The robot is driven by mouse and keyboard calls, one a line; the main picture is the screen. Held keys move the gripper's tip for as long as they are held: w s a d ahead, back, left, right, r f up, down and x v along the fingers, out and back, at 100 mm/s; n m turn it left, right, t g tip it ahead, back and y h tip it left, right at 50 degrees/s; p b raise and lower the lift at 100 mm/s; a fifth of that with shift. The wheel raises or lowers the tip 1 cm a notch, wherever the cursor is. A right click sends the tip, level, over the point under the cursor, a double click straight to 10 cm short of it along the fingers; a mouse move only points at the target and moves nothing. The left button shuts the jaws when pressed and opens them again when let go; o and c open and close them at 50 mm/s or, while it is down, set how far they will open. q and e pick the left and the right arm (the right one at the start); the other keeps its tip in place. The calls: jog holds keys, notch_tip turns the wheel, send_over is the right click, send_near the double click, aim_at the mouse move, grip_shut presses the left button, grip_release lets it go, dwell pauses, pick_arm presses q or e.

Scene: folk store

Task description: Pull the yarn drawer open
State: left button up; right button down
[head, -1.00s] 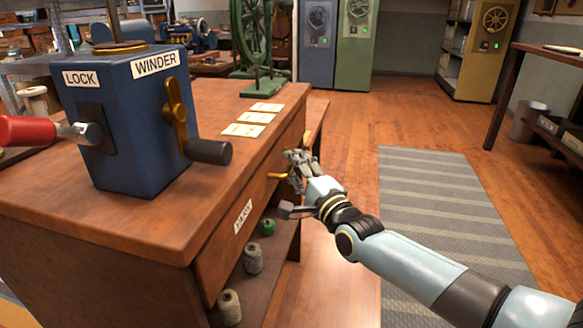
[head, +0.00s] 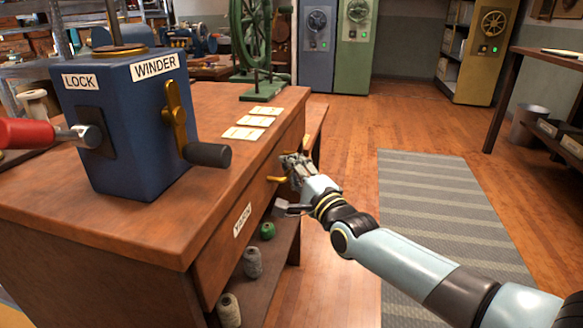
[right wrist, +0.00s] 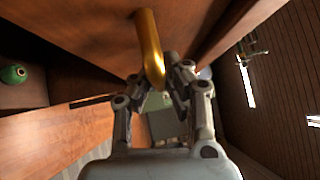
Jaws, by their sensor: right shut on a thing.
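The yarn drawer is the wooden front with the YARN label (head: 242,219) in the side of the workbench. It looks flush with the bench in the head view. Its brass handle (head: 276,179) sticks out towards my right gripper (head: 288,170). In the right wrist view the curved brass handle (right wrist: 149,42) runs down between the fingertips of my right gripper (right wrist: 160,78), which is shut on it. The fingers partly hide the handle's end. My left gripper is not in view.
A blue winder box (head: 135,125) with a red-handled lock lever and a crank stands on the bench (head: 130,225). Cards (head: 243,133) lie on the bench top. Yarn spools (head: 252,262) stand on the shelf below the drawer. The striped rug (head: 430,200) on the right is clear.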

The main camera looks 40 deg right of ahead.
jog(key=shift+s+f, duration=0.1)
jog(key=shift+f, duration=0.05)
pick_arm(q)
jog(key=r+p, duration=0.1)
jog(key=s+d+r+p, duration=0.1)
jog(key=p, duration=0.1)
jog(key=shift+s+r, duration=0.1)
pick_arm(e)
jog(key=s+d, duration=1.5)
jog(key=s, duration=0.3)
jog(key=shift+d+f, duration=0.15)
jog(key=shift+d, duration=0.1)
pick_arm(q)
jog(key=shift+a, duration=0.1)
pick_arm(e)
jog(key=shift+s, duration=0.1)
jog(key=c, duration=1.4)
grip_release()
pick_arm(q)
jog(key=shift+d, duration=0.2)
pick_arm(e)
jog(key=s, duration=0.4)
jog(key=s+f, duration=0.1)
jog(key=s, duration=0.3)
jog(key=s+a, duration=0.1)
jog(key=s, duration=0.2)
jog(key=shift+s+f, duration=0.15)
jog(key=shift+s, duration=0.25)
jog(key=shift+w, duration=0.15)
